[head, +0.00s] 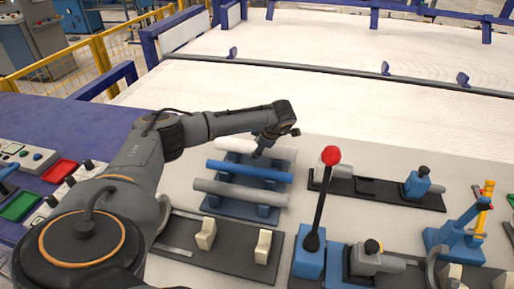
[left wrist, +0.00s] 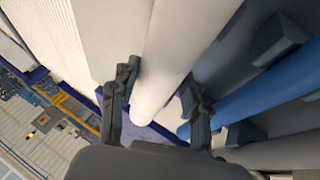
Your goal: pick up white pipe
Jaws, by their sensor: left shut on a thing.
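The white pipe (head: 232,145) lies along the back of the blue-grey rack (head: 212,206) in the head view. It also fills the middle of the left wrist view (left wrist: 175,50). My left gripper (head: 259,150) reaches down over the pipe near its middle. In the left wrist view the two fingers (left wrist: 160,95) are on either side of the white pipe, shut on it. The gripper and arm hide part of the pipe. I cannot tell whether the pipe is lifted clear of the rack. My right gripper is in neither view.
A blue pipe (head: 250,172) and a grey pipe (head: 238,193) lie in front on the same rack. A red-knobbed lever (head: 317,210) stands upright to the right. Clamps and fixtures cover the table's right side. A purple-framed white surface (head: 330,100) lies behind.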

